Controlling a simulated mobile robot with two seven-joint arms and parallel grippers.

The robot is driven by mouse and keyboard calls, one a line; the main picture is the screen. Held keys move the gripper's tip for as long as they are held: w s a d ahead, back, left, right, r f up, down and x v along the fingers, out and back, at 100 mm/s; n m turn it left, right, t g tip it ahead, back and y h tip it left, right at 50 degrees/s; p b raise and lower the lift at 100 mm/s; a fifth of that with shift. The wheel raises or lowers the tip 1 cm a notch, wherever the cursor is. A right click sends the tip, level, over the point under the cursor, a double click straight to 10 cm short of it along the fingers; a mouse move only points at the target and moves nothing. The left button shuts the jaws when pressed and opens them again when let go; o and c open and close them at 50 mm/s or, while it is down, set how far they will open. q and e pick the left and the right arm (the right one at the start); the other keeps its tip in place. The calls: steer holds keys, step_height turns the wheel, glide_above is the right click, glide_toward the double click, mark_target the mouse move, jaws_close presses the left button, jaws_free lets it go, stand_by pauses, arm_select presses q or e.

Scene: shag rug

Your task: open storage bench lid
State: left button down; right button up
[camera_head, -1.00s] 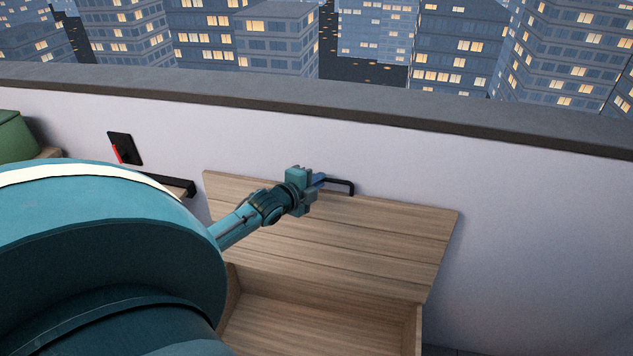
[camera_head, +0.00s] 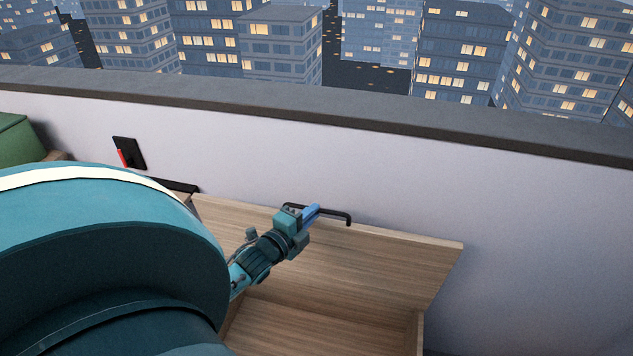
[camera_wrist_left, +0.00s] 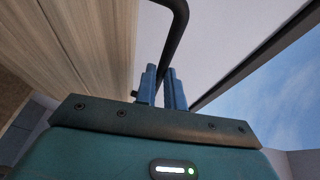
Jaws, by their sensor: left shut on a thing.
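The storage bench lid (camera_head: 385,265) is a wooden panel tilted up, with its handle edge towards the white wall. The open wooden box of the bench (camera_head: 330,330) shows below it. A black bar handle (camera_head: 335,214) sits on the lid's upper edge. My left gripper (camera_head: 312,212) has its blue fingers at this handle. In the left wrist view the fingers (camera_wrist_left: 162,88) are close together around the black handle (camera_wrist_left: 175,45), with the lid (camera_wrist_left: 85,50) on the left. My right gripper is not in view.
A pale wall (camera_head: 530,220) with a dark ledge (camera_head: 400,119) runs behind the bench. A black wall plate with a red part (camera_head: 129,154) is at the left. A green item (camera_head: 20,138) is at the far left.

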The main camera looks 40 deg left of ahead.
arm_select(q)
steer(key=s+d, duration=0.1)
steer(key=s+f, duration=0.1)
steer(key=s, duration=0.1)
steer(key=s+d+p, duration=0.1)
steer(key=shift+s+d+f, duration=0.25)
steer(key=shift+s+d, duration=0.1)
steer(key=c, duration=1.5)
jaws_free()
steer(key=shift+w, duration=0.1)
steer(key=shift+r, duration=0.1)
steer(key=s, duration=0.4)
steer(key=s+d, duration=0.1)
steer(key=s, duration=0.3)
steer(key=s+r+b, duration=0.1)
steer(key=s, duration=0.4)
steer(key=shift+d, duration=0.3)
steer(key=shift+f, duration=0.1)
